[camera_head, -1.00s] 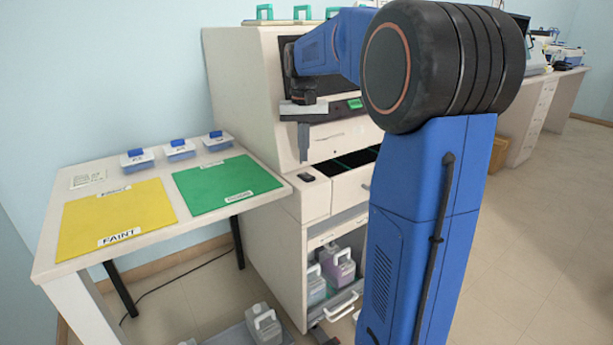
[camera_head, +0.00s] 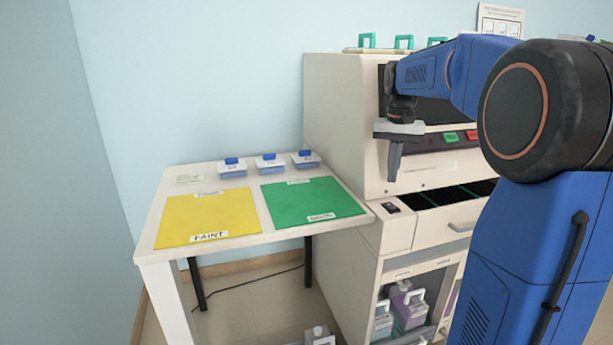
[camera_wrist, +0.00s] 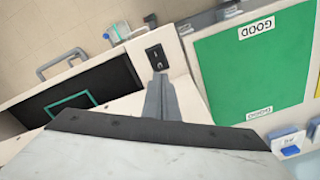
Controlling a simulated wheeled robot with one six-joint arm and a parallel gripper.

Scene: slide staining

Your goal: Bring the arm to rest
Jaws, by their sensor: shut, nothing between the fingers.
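My gripper (camera_head: 394,172) hangs pointing down in front of the staining machine (camera_head: 335,120), above its open drawer (camera_head: 455,212). Its fingers are together with nothing between them. In the wrist view the shut fingers (camera_wrist: 161,88) point toward a black switch (camera_wrist: 156,57) on the machine's front. My blue arm reaches in from the right and hides part of the machine.
A side table left of the machine carries a yellow mat (camera_head: 207,218) marked FAINT and a green mat (camera_head: 312,202) marked GOOD in the wrist view. Several blue-lidded boxes (camera_head: 270,163) stand behind them. Bottles (camera_head: 408,306) sit on the shelf below the drawer.

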